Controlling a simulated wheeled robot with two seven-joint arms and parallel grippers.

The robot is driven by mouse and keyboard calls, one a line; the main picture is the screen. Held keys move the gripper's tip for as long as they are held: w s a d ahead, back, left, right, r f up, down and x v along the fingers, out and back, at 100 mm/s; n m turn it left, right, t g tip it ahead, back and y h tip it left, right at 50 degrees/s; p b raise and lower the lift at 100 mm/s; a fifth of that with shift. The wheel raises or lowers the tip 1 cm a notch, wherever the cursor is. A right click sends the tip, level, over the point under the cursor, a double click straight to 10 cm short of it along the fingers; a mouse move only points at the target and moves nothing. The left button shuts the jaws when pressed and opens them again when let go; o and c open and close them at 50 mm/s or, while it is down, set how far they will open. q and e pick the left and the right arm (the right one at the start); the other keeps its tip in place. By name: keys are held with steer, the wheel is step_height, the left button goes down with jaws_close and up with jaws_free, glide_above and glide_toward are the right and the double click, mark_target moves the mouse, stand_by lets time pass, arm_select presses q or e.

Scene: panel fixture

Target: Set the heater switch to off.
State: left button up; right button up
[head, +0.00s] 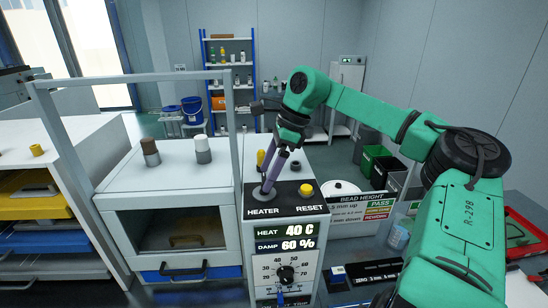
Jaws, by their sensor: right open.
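The heater switch (259,196) sits on the black top plate of the panel fixture, just above the HEATER label. Its round grey base shows, but its lever is mostly hidden by my gripper, so I cannot tell its position. My right gripper (267,186) has purple fingers and points down at the switch from above. Its jaws are open, and the fingertips are at or very close to the switch. I cannot tell whether they touch it. My left gripper is not in view.
A yellow RESET button (306,190) is right of the switch. Below, a display (285,237) reads HEAT 40 C and DAMP 60 %, above a black dial (286,273). A white cabinet (170,180) with a raised frame stands close on the left.

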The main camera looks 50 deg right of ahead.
steer(key=b+v, duration=0.1)
steer(key=v, duration=1.3)
steer(key=shift+a, duration=0.15)
